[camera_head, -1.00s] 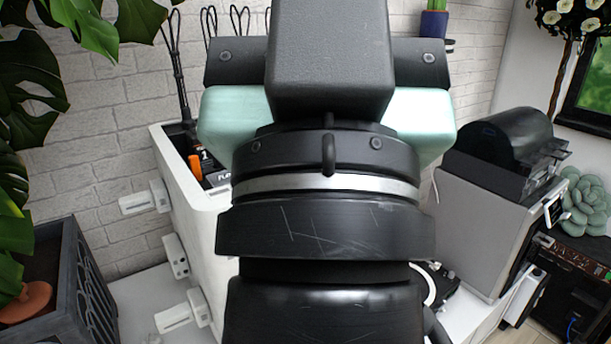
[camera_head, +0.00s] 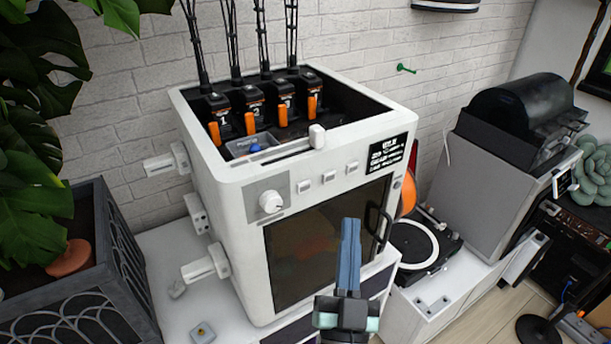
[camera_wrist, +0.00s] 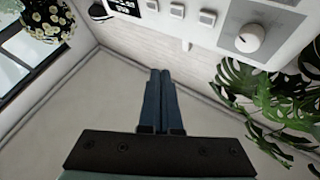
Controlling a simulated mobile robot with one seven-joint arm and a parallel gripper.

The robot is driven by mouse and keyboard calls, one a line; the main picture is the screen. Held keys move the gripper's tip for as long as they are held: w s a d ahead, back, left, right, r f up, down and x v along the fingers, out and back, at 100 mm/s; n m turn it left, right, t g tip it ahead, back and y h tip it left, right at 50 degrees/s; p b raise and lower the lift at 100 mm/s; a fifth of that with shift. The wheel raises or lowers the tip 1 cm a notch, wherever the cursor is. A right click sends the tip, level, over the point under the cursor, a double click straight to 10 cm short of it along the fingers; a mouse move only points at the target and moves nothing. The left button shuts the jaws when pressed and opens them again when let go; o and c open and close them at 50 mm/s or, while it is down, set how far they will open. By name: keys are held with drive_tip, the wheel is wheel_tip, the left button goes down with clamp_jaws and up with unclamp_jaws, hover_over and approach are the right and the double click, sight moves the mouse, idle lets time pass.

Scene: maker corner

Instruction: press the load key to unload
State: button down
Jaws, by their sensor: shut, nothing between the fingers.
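A white machine (camera_head: 235,195) stands on a white cabinet. Its front panel has three small square keys, left (camera_head: 303,186), middle (camera_head: 329,176) and right (camera_head: 352,167), beside a round knob (camera_head: 271,201). I cannot read which key is the load key. The keys also show at the top of the wrist view, including the middle one (camera_wrist: 177,10), with the knob (camera_wrist: 249,38) to their right. My gripper (camera_head: 350,222) is shut and empty, with blue fingers together, in front of the dark door (camera_head: 310,235) and apart from the keys. The fingertips show in the wrist view (camera_wrist: 160,72).
Several black-and-orange units (camera_head: 283,108) sit in the open top. A white slider (camera_head: 317,136) is on the top front edge. A door handle (camera_head: 386,229) is at right. A turntable (camera_head: 425,245) stands right of the machine, a dark planter (camera_head: 85,270) left.

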sight(304, 187)
drive_tip(key=shift+s+a+f, duration=0.15)
drive_tip(key=shift+s+f, duration=0.05)
drive_tip(key=shift+f, duration=0.4)
drive_tip(key=shift+w, duration=0.1)
drive_tip(key=w+a, duration=0.5)
drive_tip(key=w, duration=0.2)
idle(2.0)
drive_tip(key=shift+w+a, duration=0.3)
drive_tip(key=shift+w, duration=0.05)
